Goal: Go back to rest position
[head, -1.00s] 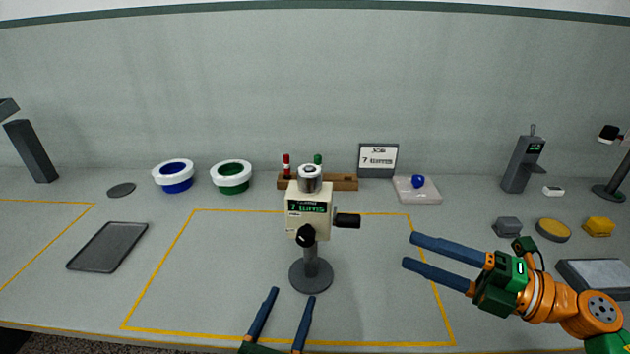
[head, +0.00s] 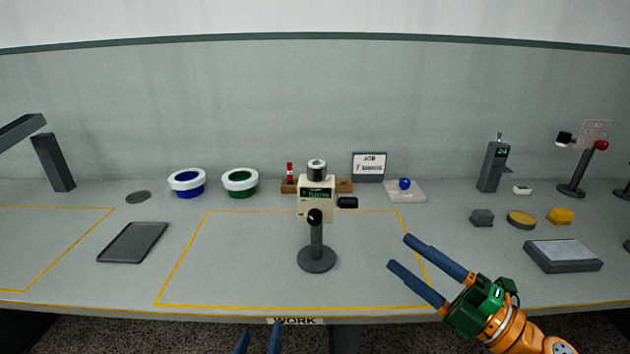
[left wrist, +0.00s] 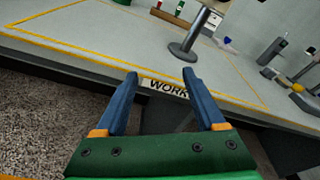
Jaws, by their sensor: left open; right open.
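My left gripper (head: 258,341) shows only its blue fingertips at the bottom edge of the head view, in front of the table's front edge. In the left wrist view my left gripper (left wrist: 160,85) is open and empty, with the "WORK" label (left wrist: 165,87) beyond its fingers. My right gripper (head: 398,252) is open and empty at the lower right of the head view, its fingers over the right side of the yellow-outlined area. The winding device (head: 317,197) stands upright on its round base inside that outline, apart from both grippers.
The table (head: 240,275) is clear in front of the device. A dark tray (head: 133,242) lies left. Blue (head: 187,183) and green (head: 240,183) ringed containers, a job sign (head: 369,166) and a blue ball (head: 404,184) stand behind. A grey slab (head: 563,256) lies right.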

